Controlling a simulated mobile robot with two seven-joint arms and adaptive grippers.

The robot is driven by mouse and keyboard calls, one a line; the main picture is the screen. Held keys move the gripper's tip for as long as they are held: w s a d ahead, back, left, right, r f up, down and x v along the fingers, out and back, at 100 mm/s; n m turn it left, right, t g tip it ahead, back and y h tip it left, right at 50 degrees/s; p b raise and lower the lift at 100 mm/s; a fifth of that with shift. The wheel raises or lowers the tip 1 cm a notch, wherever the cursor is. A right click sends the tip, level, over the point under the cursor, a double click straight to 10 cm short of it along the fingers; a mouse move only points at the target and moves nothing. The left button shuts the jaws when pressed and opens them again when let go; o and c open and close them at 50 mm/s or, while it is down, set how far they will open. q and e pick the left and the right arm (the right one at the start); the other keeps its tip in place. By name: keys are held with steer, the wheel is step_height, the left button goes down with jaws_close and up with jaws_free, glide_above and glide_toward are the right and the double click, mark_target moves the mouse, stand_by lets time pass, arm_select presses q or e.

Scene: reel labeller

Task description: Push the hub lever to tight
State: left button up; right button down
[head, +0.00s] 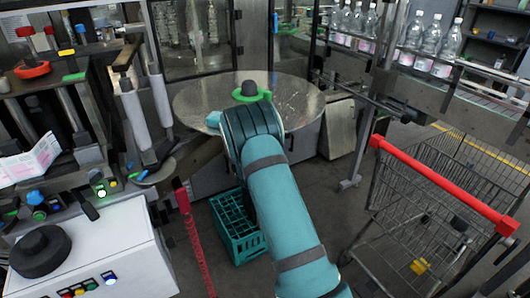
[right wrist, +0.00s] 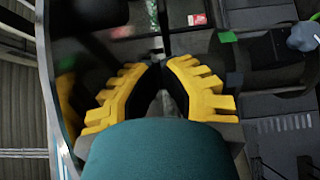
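I cannot single out the hub lever for certain. The labeller (head: 130,100) stands at the left of the head view, with pale rollers, a red ring (head: 32,69) on a post, and green and blue knobs (head: 38,205). A short dark lever (head: 87,206) sticks out beside these knobs. My teal right arm reaches up the middle of the head view and hides its own gripper. In the right wrist view the yellow fingers of my right gripper (right wrist: 162,66) come together at their tips, with nothing visibly held. A thin dark rod (right wrist: 164,28) shows just beyond them. My left gripper is out of view.
A round metal table (head: 200,100) with a green ring and black knob (head: 249,92) lies behind my arm. A green crate (head: 232,228) stands on the floor. A white control box (head: 110,245) is at lower left, a red-handled cart (head: 440,185) at right, and bottles (head: 415,45) behind.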

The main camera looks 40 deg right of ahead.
steer(key=s+a, duration=0.4)
steer(key=shift+s, duration=0.1)
stand_by(0.3)
